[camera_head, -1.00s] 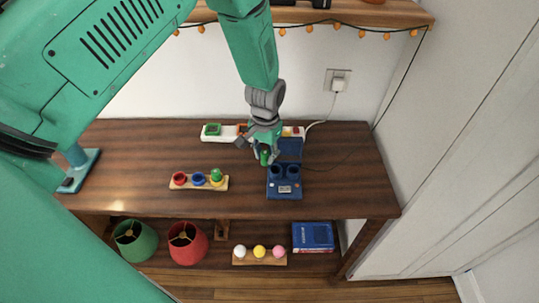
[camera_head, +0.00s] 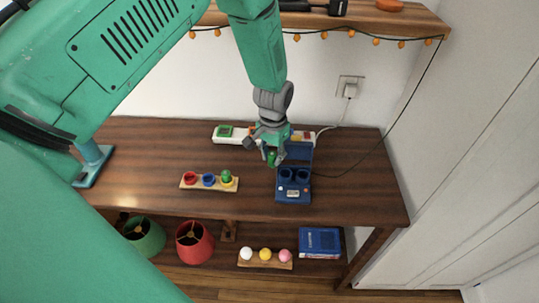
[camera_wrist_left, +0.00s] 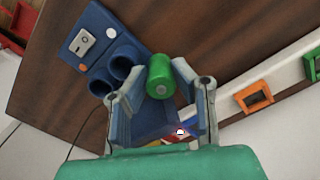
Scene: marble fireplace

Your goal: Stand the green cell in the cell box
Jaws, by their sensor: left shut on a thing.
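The green cell (camera_head: 271,158) is a short green cylinder. My left gripper (camera_head: 268,150) is shut on it, just left of and behind the cups of the cell box. In the left wrist view the cell (camera_wrist_left: 160,76) sits between the fingers, beside the box's round cups and apart from them. The cell box (camera_head: 293,194) is dark blue, with two round open cups, a light switch on its front part and a raised blue panel behind. The box also shows in the left wrist view (camera_wrist_left: 91,52), its rear partly hidden by my gripper. My right gripper is not in view.
A white strip (camera_head: 233,138) with coloured square frames lies along the wall, behind the gripper. A wooden rack (camera_head: 191,184) with red, blue and yellow cups stands left of the box. A blue lamp base (camera_head: 92,170) is far left. The tabletop's right end is mostly clear.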

